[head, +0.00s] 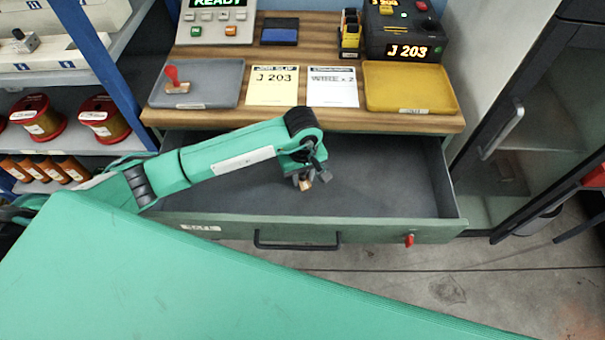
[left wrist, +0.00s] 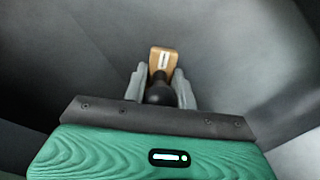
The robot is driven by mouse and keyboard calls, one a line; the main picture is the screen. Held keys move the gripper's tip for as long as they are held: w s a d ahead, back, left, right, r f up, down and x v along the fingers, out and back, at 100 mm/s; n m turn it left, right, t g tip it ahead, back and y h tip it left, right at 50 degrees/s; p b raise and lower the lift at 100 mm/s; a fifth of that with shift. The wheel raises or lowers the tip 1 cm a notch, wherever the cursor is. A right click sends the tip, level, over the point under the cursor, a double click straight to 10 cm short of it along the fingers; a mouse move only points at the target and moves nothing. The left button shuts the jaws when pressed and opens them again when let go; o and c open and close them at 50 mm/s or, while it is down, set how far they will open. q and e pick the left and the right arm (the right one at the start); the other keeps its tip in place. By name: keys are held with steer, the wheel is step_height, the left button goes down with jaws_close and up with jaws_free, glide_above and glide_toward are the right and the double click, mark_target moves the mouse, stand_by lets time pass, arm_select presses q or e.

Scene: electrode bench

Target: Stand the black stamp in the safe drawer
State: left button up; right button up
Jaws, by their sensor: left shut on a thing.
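The safe drawer (head: 375,230) is pulled open below the wooden bench top, with a "SAFE" label on its front and a bare dark grey floor. My left gripper (head: 308,178) reaches down into it near the middle. It is shut on the black stamp (head: 305,185), which has a black handle and a wooden block. In the left wrist view the stamp (left wrist: 163,66) sits between the two grey fingers (left wrist: 161,88), handle towards the palm, block away. I cannot tell whether the block touches the drawer floor. My right gripper is not in view.
On the bench top, a red-handled stamp (head: 176,80) lies in a grey tray (head: 222,92), beside two paper slips (head: 272,87) and an empty yellow tray (head: 410,88). A black handle (head: 297,246) and red key (head: 409,240) stick out from the drawer front.

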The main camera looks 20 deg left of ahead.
arm_select(q)
steer(key=shift+f, duration=0.15)
steer(key=o, duration=1)
steer(key=shift+c, duration=0.2)
steer(key=shift+r, duration=0.3)
step_height(320, 180, up, 5)
steer(key=shift+w+f+b, duration=0.1)
steer(key=shift+b, duration=0.25)
step_height(320, 180, up, 6)
steer(key=shift+f+b, duration=0.1)
steer(key=shift+b, duration=0.3)
steer(key=shift+r, duration=0.55)
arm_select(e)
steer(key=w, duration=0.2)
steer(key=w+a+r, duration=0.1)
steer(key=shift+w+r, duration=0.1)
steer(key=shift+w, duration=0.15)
